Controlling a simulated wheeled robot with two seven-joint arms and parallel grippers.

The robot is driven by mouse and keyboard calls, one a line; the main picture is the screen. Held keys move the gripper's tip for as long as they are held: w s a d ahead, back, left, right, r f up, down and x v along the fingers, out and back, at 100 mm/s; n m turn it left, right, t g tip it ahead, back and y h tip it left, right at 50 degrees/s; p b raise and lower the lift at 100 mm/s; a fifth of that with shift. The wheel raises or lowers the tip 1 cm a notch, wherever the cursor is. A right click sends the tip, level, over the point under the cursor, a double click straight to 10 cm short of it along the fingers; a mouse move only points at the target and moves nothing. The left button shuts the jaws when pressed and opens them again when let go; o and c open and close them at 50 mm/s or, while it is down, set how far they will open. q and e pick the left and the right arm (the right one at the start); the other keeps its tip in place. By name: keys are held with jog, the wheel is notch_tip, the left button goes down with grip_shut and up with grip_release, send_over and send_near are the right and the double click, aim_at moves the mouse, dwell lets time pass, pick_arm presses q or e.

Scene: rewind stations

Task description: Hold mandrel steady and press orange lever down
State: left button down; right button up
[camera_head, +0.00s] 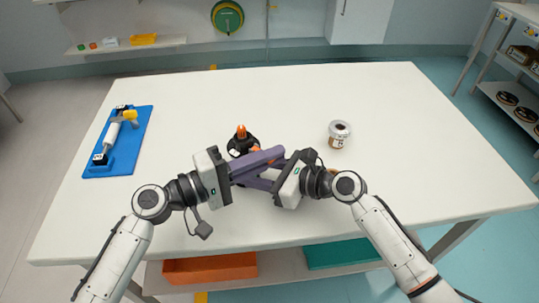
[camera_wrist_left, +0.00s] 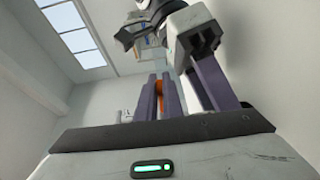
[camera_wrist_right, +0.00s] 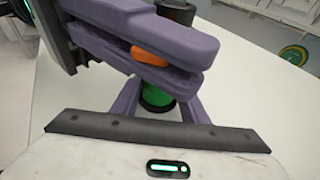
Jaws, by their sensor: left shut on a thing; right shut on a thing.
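A black round-based device with an orange upright tip (camera_head: 240,131) stands on the table, partly hidden behind my grippers. My left gripper (camera_head: 278,153) reaches across from the left, its purple fingers closed around an orange piece, apparently the lever; the right wrist view shows this orange lever (camera_wrist_right: 150,56) between them. My right gripper (camera_head: 262,173) comes from the right, below the left fingers. In the right wrist view its fingers stand on both sides of a green and black post (camera_wrist_right: 158,96), apparently the mandrel. Left fingers hide part of the post; exact contact is hidden.
A blue tray (camera_head: 143,140) with a white and yellow tool lies at the table's left. Orange and teal bins (camera_head: 210,267) sit underneath.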

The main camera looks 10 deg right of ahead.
pick_arm(q)
jog(key=c, duration=1.9)
grip_release()
jog(key=v, duration=1.2)
pick_arm(e)
jog(key=o, duration=0.9)
jog(key=shift+c, duration=0.2)
jog(key=shift+d, duration=0.1)
